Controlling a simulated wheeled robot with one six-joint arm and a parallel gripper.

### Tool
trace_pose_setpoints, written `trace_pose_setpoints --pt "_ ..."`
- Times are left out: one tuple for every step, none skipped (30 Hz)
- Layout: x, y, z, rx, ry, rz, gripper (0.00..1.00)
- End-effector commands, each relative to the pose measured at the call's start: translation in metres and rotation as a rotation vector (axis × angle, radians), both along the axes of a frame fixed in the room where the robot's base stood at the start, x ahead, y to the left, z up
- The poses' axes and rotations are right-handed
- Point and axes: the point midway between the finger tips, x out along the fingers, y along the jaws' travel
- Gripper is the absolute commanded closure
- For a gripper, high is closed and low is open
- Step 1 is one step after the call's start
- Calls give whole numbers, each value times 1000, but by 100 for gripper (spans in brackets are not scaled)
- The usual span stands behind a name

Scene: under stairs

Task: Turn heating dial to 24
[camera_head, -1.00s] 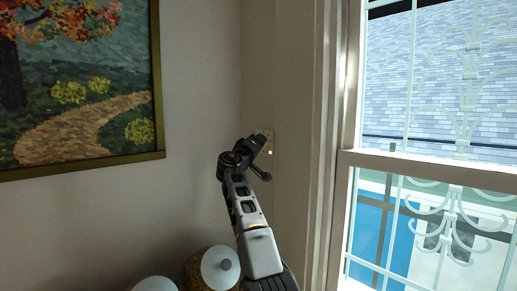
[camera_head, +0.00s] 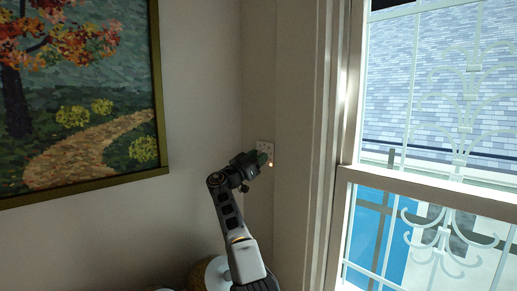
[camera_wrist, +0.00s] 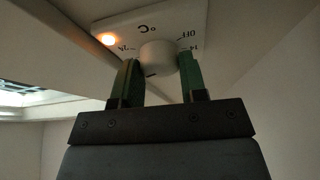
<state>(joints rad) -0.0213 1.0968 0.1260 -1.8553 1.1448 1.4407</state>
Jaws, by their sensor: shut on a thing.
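The heating dial (camera_wrist: 158,56) is a round pale knob on a white wall plate (camera_wrist: 192,18) with dark markings around it. An orange light (camera_wrist: 108,38) glows on the plate, left of the knob in the wrist view. My gripper (camera_wrist: 158,72) has its two green fingers on either side of the knob, shut on it. A dark mark shows on the knob's near edge, between the fingers. In the head view the plate (camera_head: 265,147) is on the wall left of the window, and my gripper (camera_head: 264,159) reaches it, hiding the knob.
A framed landscape painting (camera_head: 90,100) hangs on the wall at left. A window (camera_head: 430,180) with a white frame and bars is at right. A round pale-topped object (camera_head: 216,274) stands low, partly behind my arm.

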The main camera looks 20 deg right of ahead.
Motion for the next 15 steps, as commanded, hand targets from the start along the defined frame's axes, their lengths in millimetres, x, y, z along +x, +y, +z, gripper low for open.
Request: trace_pose_setpoints --pt "2 0 5 15 -30 0 85" --pt "2 0 6 27 -55 1 85" --pt "2 0 6 39 -86 0 85" --pt "2 0 6 49 -109 0 85" --pt "3 1 5 57 -130 1 85" --pt "3 1 5 68 -157 0 85" --pt "3 1 5 77 -178 0 85" --pt "3 1 6 84 -198 2 85" --pt "3 1 5 94 -223 1 85" --pt "3 1 5 101 -240 1 85" --pt "3 1 5 108 -256 2 85" --pt "3 1 5 117 -276 1 85" --pt "3 1 4 123 -291 1 85" --pt "4 1 4 128 -304 3 85" --pt "3 1 4 135 -321 2 85"
